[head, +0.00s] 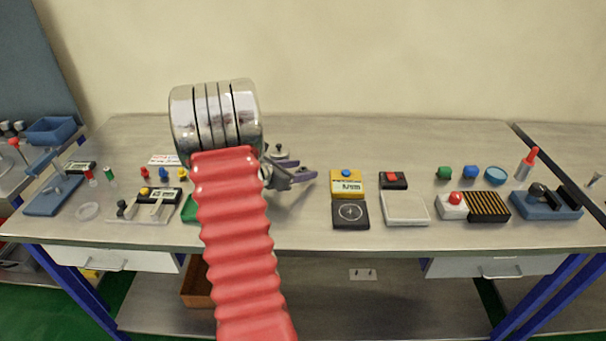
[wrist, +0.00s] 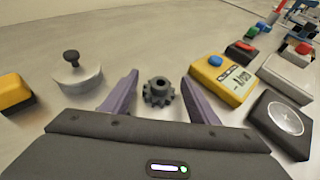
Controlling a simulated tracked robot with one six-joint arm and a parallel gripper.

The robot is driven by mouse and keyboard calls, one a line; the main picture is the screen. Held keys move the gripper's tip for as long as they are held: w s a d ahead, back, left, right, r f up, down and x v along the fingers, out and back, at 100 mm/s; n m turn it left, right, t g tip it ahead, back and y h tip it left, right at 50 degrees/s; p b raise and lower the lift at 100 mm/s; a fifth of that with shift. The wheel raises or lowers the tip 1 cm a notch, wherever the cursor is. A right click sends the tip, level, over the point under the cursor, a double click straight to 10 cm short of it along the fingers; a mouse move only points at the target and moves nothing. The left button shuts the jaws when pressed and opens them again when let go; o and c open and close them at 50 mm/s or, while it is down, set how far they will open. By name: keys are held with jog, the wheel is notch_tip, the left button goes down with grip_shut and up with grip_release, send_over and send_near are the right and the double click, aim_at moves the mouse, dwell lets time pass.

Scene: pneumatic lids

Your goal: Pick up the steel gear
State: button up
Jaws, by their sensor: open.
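The steel gear (wrist: 158,92) is a small dark toothed wheel with a raised hub. It lies flat on the table in the wrist view, between and a little beyond the two purple fingers of my gripper (wrist: 160,98). The fingers are apart and do not touch it. In the head view my gripper (head: 302,179) shows partly behind my arm, above the table, and I cannot make out the gear there.
Left of my gripper in the wrist view are a round steel lid with a black knob (wrist: 77,74) and a yellow block (wrist: 14,93). To the right are a yellow meter (wrist: 222,80) and a black box with a round dial (wrist: 285,120). Table behind the gear is clear.

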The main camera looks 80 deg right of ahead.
aim_at(303, 169)
jog(key=shift+s+d+f, duration=0.2)
jog(key=shift+s+d, duration=0.15)
jog(key=shift+d, duration=0.05)
jog(key=c, duration=1.1)
jog(key=shift+r, duration=0.15)
notch_tip(303, 169, up, 10)
jog(key=shift+f, duration=0.1)
dwell(0.4)
jog(key=shift+w, duration=0.1)
